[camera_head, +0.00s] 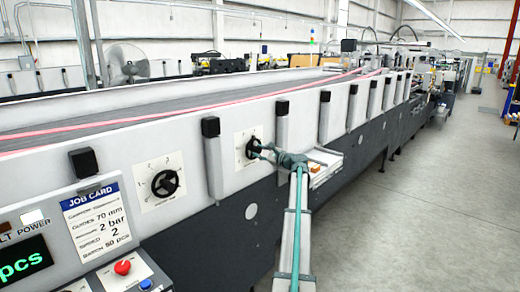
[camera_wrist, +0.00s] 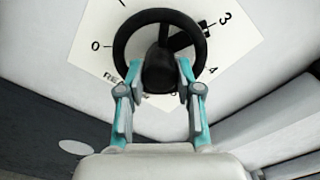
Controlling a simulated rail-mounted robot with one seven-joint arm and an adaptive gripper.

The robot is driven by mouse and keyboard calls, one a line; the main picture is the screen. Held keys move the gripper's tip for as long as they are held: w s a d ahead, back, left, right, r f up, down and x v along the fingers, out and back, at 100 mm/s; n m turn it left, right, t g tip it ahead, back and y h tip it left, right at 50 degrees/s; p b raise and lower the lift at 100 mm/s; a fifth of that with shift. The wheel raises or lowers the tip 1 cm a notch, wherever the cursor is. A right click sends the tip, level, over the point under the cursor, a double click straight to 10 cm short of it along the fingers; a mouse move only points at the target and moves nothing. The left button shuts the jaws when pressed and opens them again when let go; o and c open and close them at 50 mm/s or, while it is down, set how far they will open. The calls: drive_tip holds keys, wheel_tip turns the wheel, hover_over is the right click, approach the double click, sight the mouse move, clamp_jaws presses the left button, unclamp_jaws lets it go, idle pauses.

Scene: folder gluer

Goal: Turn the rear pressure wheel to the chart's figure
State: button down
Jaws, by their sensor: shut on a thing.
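The rear pressure wheel (camera_head: 254,147) is a black handwheel on a white dial plate on the machine's side. In the wrist view the wheel (camera_wrist: 122,38) has a dark hub, and a black marker on its rim sits beside the figure 3. The dial plate (camera_wrist: 92,22) shows 0, 3 and 4, with part of the label reading "REA". My gripper (camera_wrist: 159,88) is shut on the wheel's hub, with a finger on each side; it also shows in the head view (camera_head: 266,152). The job card (camera_head: 95,214) has a line reading 2 bar.
A second black handwheel (camera_head: 165,183) on its own dial is to the left. A red button (camera_head: 122,267) is on the control panel at the lower left. A small tray (camera_head: 325,168) juts out right of my gripper.

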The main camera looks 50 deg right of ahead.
drive_tip(key=m+p, duration=0.4)
drive_tip(key=m, duration=0.1)
drive_tip(key=shift+a+r+m, duration=0.1)
drive_tip(key=shift+r+m, duration=0.1)
drive_tip(key=shift+m, duration=0.1)
drive_tip(key=shift+f+m+p, duration=0.2)
drive_tip(key=shift+m+p, duration=1.6)
drive_tip(key=shift+m, duration=0.4)
drive_tip(key=c, duration=0.8)
unclamp_jaws()
drive_tip(key=shift+o, duration=0.2)
drive_tip(key=s+a, duration=0.1)
drive_tip(key=s, duration=1.1)
